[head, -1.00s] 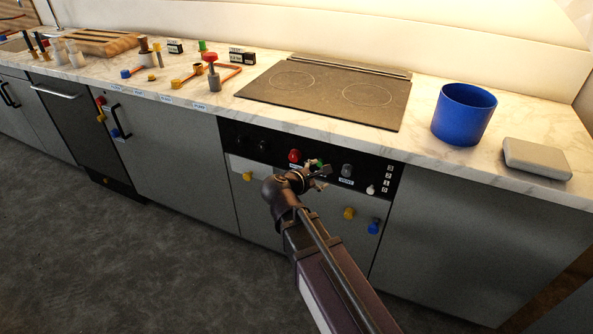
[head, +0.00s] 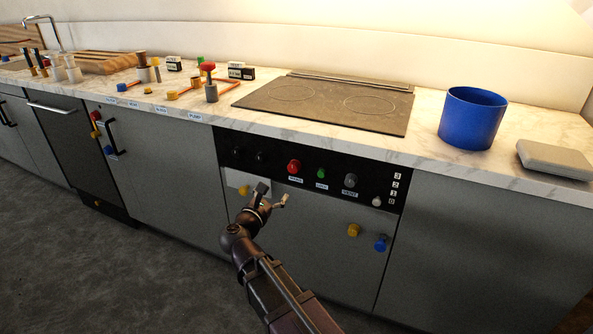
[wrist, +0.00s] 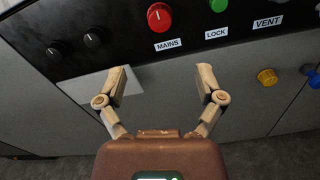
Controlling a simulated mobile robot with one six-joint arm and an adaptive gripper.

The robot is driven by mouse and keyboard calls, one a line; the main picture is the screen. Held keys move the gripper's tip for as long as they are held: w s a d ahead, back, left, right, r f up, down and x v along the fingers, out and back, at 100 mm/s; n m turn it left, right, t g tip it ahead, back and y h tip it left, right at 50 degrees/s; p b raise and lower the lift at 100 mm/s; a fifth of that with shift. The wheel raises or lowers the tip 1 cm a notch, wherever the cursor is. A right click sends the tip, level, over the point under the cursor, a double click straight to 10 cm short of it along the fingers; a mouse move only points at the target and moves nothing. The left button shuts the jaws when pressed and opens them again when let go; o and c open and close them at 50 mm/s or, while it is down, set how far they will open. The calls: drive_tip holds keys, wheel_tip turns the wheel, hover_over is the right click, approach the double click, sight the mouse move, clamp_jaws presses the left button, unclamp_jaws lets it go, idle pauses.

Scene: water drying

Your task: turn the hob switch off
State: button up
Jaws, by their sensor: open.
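The black control panel (head: 325,178) sits below the hob (head: 325,103). It carries a red MAINS knob (head: 293,166), a green LOCK button (head: 321,173) and a grey VENT knob (head: 350,180). A white knob (head: 376,201) sits beside the 0 of a 3-2-1-0 scale. Two black knobs (head: 260,157) are at the panel's left. No label reading hob is legible, so I cannot tell which control is the hob switch. My gripper (head: 273,195) is open and empty, below the panel's left half. In the wrist view the red knob (wrist: 159,17) is ahead, between and beyond my fingertips (wrist: 162,70).
Yellow (head: 353,230) and blue (head: 380,243) knobs stick out of the cabinet front below the panel. On the counter stand a blue pot (head: 472,118) and a grey block (head: 555,160).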

sight(293, 169)
drive_tip(key=shift+w, duration=0.15)
drive_tip(key=shift+x, duration=6.75)
drive_tip(key=shift+c, duration=0.2)
drive_tip(key=c, duration=1.1)
drive_tip(key=shift+d+f, duration=0.1)
drive_tip(key=shift+d, duration=0.25)
drive_tip(key=shift+a, duration=0.15)
